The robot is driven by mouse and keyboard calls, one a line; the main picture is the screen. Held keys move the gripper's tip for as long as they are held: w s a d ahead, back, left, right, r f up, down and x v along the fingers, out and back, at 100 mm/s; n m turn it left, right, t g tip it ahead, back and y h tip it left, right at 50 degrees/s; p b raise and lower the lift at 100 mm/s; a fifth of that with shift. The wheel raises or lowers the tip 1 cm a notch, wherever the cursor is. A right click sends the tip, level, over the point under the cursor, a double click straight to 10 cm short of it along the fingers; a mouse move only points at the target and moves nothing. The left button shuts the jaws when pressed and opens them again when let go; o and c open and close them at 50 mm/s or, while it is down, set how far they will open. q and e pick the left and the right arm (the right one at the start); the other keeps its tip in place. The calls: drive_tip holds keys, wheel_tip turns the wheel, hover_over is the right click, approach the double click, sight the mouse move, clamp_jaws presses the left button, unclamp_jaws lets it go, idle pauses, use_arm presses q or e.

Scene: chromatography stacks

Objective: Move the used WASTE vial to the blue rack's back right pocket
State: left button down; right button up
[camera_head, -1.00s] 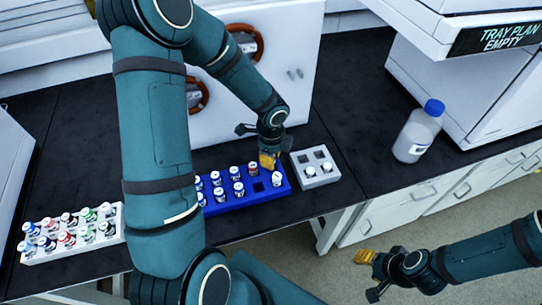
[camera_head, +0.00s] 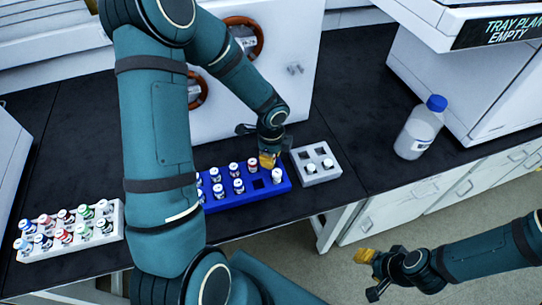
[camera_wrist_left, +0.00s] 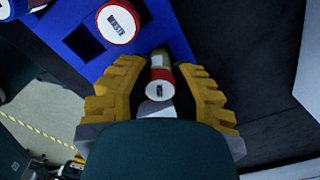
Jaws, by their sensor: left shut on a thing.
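The blue rack (camera_head: 238,199) stands on the dark bench with several white-capped vials; one front pocket (camera_head: 259,183) is empty. My left gripper (camera_head: 268,160) is at the rack's back right corner, pointing down. In the left wrist view its yellow fingers (camera_wrist_left: 160,98) are shut on a vial (camera_wrist_left: 159,80) with a white, red-rimmed cap. The cap's label is too small to read. The rack (camera_wrist_left: 172,32) lies just beyond the fingers; I cannot tell whether the vial's bottom is in a pocket. My right gripper (camera_head: 365,256) hangs beyond the bench front, its fingers too small to judge.
A grey block (camera_head: 320,178) right of the blue rack holds two vials in front, with two empty pockets behind. A white rack (camera_head: 70,252) of colour-capped vials stands at left. A blue-capped bottle (camera_head: 418,130) stands at right. A white cabinet rises behind the left gripper.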

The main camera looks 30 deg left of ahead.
use_arm(q)
drive_tip(key=shift+f, duration=0.25)
drive_tip(key=shift+c, duration=1.6)
unclamp_jaws()
wheel_tip(320, 180, up, 3)
drive_tip(key=shift+p, duration=1.2)
drive_tip(key=shift+r+p, duration=1.85)
drive_tip(key=shift+r, duration=0.25)
